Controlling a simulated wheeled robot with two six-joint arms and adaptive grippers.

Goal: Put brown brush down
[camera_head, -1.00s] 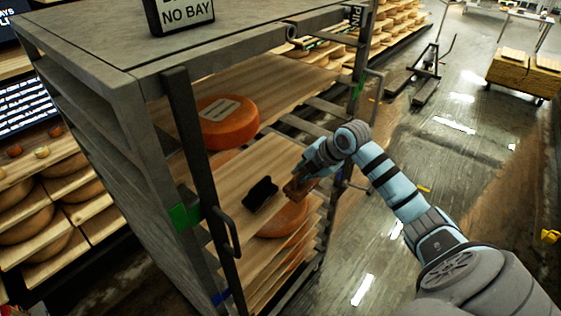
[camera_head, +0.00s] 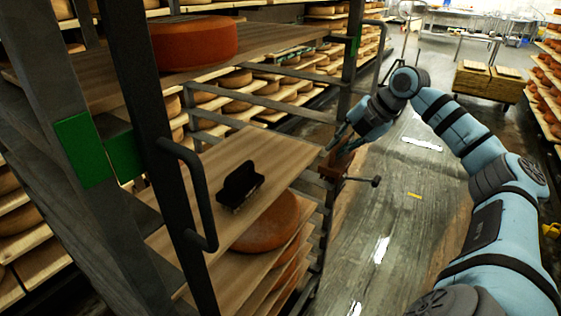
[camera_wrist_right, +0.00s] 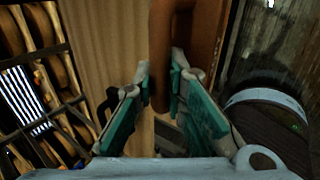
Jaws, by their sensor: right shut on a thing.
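My right gripper (camera_head: 338,145) is shut on the brown brush (camera_head: 335,165), near the right edge of a wooden shelf board (camera_head: 285,152) in the rack. In the right wrist view, the brush's brown body (camera_wrist_right: 193,35) stands between and beyond the fingertips (camera_wrist_right: 163,78), beside the board (camera_wrist_right: 105,40). I cannot tell whether the brush touches the board. A black brush (camera_head: 238,185) stands on the same board, left of my gripper. My left gripper is not in view.
An orange cheese wheel (camera_head: 195,42) sits on the board above and another wheel (camera_head: 268,225) on the board below. The rack's dark post and handle (camera_head: 205,195) stand at the near side. Floor (camera_head: 385,215) is open to the right.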

